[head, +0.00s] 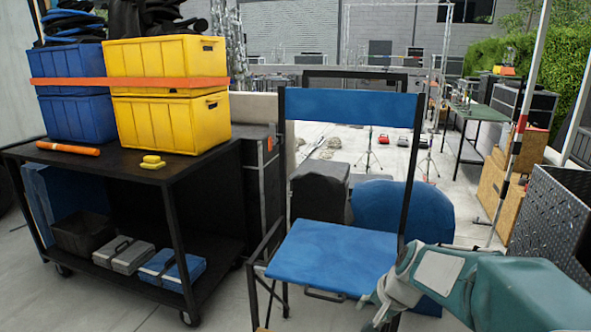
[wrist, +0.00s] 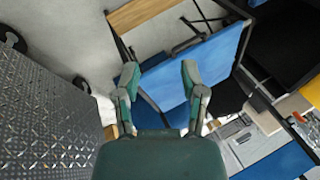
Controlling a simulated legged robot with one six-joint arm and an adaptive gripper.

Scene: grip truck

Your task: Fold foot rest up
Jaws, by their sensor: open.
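A tall folding chair with a blue seat (head: 330,256) and a blue backrest (head: 348,105) on a black frame stands ahead of me. In the wrist view the blue seat (wrist: 205,65) lies beyond my fingers. The foot rest looks to be the wooden board (wrist: 145,12) at the top of the wrist view, extending out from the chair frame. In the head view only a small wooden bit (head: 262,329) shows at the bottom edge. My gripper (wrist: 160,72) is open and empty, its fingers apart.
A black wheeled cart (head: 140,175) with blue bins (head: 78,118) and yellow bins (head: 168,125) stands at left. A dark diamond-plate box (head: 550,220) stands close on the right and also shows in the wrist view (wrist: 45,110). Concrete floor (wrist: 75,40) is clear beside the foot rest.

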